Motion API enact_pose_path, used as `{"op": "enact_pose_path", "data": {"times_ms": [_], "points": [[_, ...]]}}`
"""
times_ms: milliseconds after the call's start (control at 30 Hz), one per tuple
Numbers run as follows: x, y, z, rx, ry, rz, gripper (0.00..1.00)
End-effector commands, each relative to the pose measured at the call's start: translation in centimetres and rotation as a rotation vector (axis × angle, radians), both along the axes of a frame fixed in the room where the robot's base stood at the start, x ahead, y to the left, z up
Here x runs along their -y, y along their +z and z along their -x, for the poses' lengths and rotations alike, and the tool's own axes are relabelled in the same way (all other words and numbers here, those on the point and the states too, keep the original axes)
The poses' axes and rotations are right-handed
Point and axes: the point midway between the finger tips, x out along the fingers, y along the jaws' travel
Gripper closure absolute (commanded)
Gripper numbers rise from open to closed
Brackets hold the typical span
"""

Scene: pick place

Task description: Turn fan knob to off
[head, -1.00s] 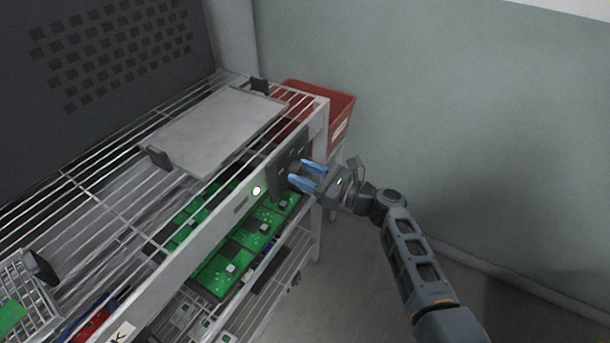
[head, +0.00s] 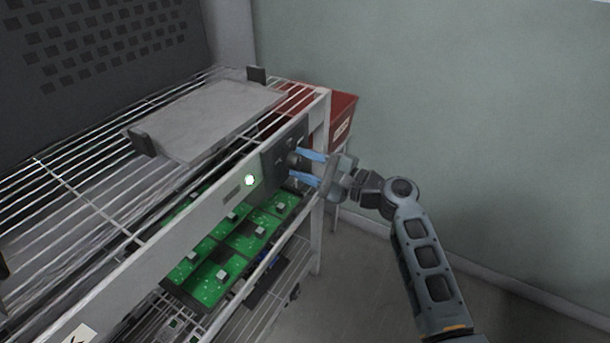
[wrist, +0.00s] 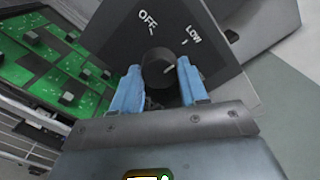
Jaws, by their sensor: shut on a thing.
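The fan knob (wrist: 158,66) is a dark round knob on a dark control panel (wrist: 125,22). In the wrist view, the panel reads OFF at the knob's upper left and LOW at its upper right. A small light mark shows on the knob's right side. My gripper (wrist: 159,74) has one blue finger on each side of the knob and is shut on it. In the head view, my gripper (head: 298,166) reaches the panel (head: 272,160) from the right, and the knob (head: 292,160) shows between the fingertips.
A white beam with a lit round light (head: 249,180) runs left of the panel. Green circuit boards (head: 252,232) lie on the shelf below. A grey plate (head: 205,118) rests on the wire rack above. A red bin (head: 342,115) stands behind. Open floor lies to the right.

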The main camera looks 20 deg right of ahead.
Motion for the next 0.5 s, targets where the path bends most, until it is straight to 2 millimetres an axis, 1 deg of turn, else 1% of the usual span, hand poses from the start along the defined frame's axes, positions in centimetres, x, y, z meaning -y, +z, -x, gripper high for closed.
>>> {"op": "enact_pose_path", "data": {"times_ms": [33, 500], "points": [[0.06, -0.63, 0.02, 0.027, -0.001, 0.037, 0.87], [0.06, -0.57, -0.01, 0.287, -0.001, 0.402, 0.87]]}}
